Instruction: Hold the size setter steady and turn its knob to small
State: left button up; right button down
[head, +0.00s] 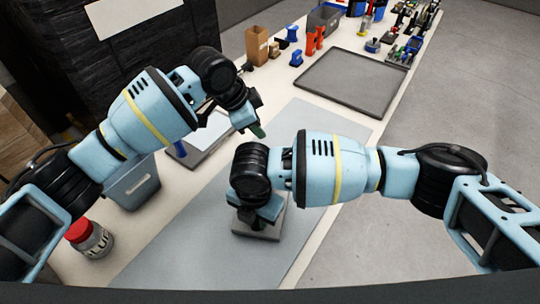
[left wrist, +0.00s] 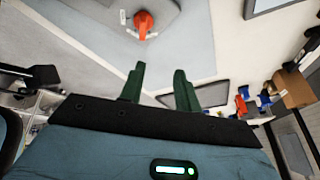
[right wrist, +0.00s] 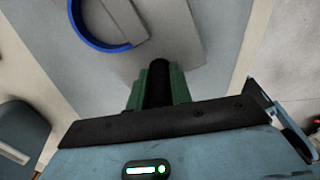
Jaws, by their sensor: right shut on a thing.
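The size setter's grey base (head: 258,230) lies on the mat, mostly covered by my right gripper (head: 262,207) in the head view. In the right wrist view my right gripper (right wrist: 158,85) is shut on a black upright part (right wrist: 158,84). A grey plate (right wrist: 178,28) and a blue curved band (right wrist: 93,40) lie beyond it. My left gripper (head: 257,131) is above the mat, farther out, and empty. Its green fingers (left wrist: 158,82) stand apart in the left wrist view. An orange-red piece (left wrist: 145,23), apparently the knob, shows beyond them with white marks beside it. Its setting cannot be read.
The grey mat (head: 185,235) has free room at its front. A jar with a red lid (head: 90,238) and a grey-blue bin (head: 133,183) stand at left. An empty dark tray (head: 352,82), a cardboard box (head: 257,45) and red holders (head: 315,40) are farther back.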

pick_arm(q)
jog(key=shift+n+g, duration=0.4)
jog(key=shift+g, duration=0.3)
jog(key=x, duration=0.4)
jog(key=s+x, duration=0.1)
jog(key=x, duration=0.2)
jog(key=s+a+x, duration=0.1)
jog(key=x, duration=0.3)
jog(key=shift+s+d+f, duration=0.1)
jog(key=shift+d+f, duration=0.05)
jog(key=shift+f, duration=0.5)
jog(key=shift+c, duration=0.3)
grip_shut()
